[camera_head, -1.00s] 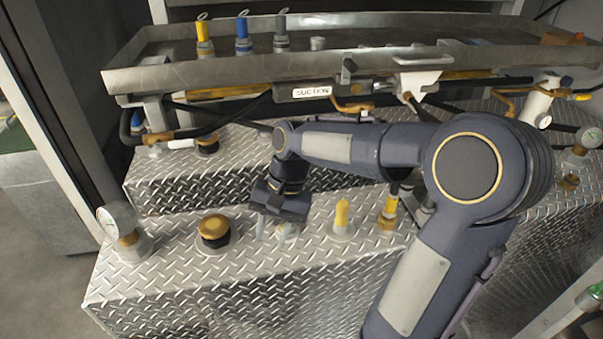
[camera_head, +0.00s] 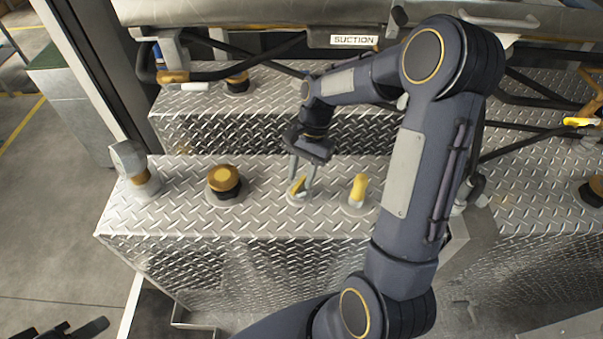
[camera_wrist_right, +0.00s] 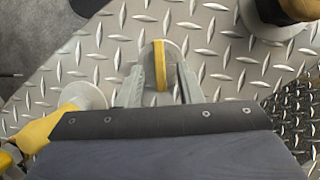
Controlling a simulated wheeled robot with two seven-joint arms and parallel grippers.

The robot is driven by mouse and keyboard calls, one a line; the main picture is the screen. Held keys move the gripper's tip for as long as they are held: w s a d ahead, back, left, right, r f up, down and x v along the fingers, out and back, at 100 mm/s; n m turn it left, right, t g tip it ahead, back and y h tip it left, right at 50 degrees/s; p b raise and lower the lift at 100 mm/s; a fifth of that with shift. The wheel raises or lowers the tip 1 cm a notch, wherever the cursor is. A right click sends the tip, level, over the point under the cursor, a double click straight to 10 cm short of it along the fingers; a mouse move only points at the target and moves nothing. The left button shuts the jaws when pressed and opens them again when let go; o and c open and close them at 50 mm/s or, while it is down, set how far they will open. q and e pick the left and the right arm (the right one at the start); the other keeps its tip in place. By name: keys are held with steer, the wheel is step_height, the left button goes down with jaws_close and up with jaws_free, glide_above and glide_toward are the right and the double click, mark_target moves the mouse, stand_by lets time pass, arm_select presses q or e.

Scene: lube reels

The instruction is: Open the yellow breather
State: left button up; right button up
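A low yellow-topped fitting (camera_head: 297,187) on a pale round base stands on the diamond-plate ledge. My right gripper (camera_head: 302,183) points down at it with its two grey fingers apart, one on each side. In the wrist view the yellow strip (camera_wrist_right: 161,65) lies between the fingers (camera_wrist_right: 160,80), with gaps on both sides, so the gripper looks open. A taller upright yellow cap (camera_head: 359,187) stands just right of it, and also shows in the wrist view (camera_wrist_right: 40,128). I cannot tell which one is the breather. Dark parts, possibly my left gripper (camera_head: 75,328), show at the bottom-left edge.
A brass-coloured cap (camera_head: 224,180) on a black collar and a gauge (camera_head: 130,160) stand left on the ledge (camera_head: 180,212). Hoses and a tray with a SUCTION label (camera_head: 354,41) are behind. My right arm covers the ledge's right part.

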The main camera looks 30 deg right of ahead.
steer(key=shift+s+a+f, duration=0.1)
steer(key=shift+a+f, duration=0.05)
steer(key=shift+f, duration=0.15)
jaws_close()
steer(key=shift+n, duration=0.3)
steer(key=shift+a+n+g+h+p, duration=0.1)
steer(key=shift+n+g+h+p, duration=0.35)
steer(key=shift+n, duration=0.75)
steer(key=shift+w+a+n+g+h, duration=0.15)
steer(key=shift+n+g+h, duration=0.1)
steer(key=shift+n, duration=0.6)
steer(key=shift+w+d+n+g+h, duration=0.1)
steer(key=shift+n+h, duration=0.1)
steer(key=shift+n, duration=0.65)
